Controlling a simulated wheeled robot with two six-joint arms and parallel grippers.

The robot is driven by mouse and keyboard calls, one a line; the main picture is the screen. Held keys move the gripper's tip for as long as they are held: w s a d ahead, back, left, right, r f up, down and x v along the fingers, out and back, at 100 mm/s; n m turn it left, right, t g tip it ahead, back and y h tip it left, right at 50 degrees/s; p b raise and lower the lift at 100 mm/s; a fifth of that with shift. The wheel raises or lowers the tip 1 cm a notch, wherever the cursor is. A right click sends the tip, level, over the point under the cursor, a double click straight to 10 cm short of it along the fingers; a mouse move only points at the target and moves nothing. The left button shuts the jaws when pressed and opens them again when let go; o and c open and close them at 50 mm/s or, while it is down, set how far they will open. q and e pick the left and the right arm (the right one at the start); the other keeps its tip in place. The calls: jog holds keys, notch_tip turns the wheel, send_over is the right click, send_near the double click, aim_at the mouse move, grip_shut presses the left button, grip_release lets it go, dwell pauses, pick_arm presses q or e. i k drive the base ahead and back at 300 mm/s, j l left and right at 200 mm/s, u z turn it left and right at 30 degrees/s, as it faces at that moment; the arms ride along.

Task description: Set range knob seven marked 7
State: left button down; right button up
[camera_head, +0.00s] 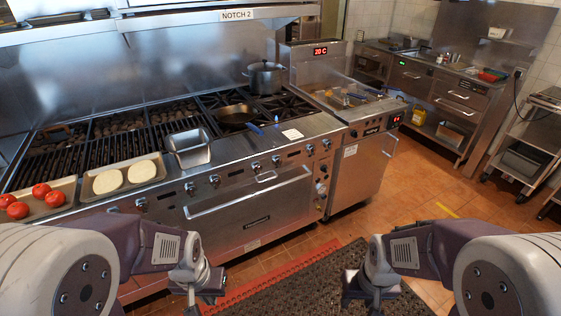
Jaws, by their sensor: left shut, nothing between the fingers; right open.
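The steel range (235,200) has a row of knobs along its front panel. One knob (141,204) is at the left, others sit near the middle (255,166), and the last one (326,143) is at the right end. Their number marks are too small to read, so I cannot tell which is marked 7. A sign reading "NOTCH 2" (237,15) is on the shelf above. My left gripper (205,298) is shut and empty, low in front of the range, apart from the knobs. My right gripper (372,298) is open and empty over the dark floor mat.
Trays of tomatoes (41,191) and pale rounds (122,176), a metal pan (188,150), a skillet (235,115) and a pot (264,77) stand on the range. An oven handle (250,193) juts out below the knobs. A fryer (362,165) adjoins at right. Floor beyond is clear.

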aim_at(257, 167)
jog(key=i+l, duration=0.1)
jog(key=i, duration=1.4)
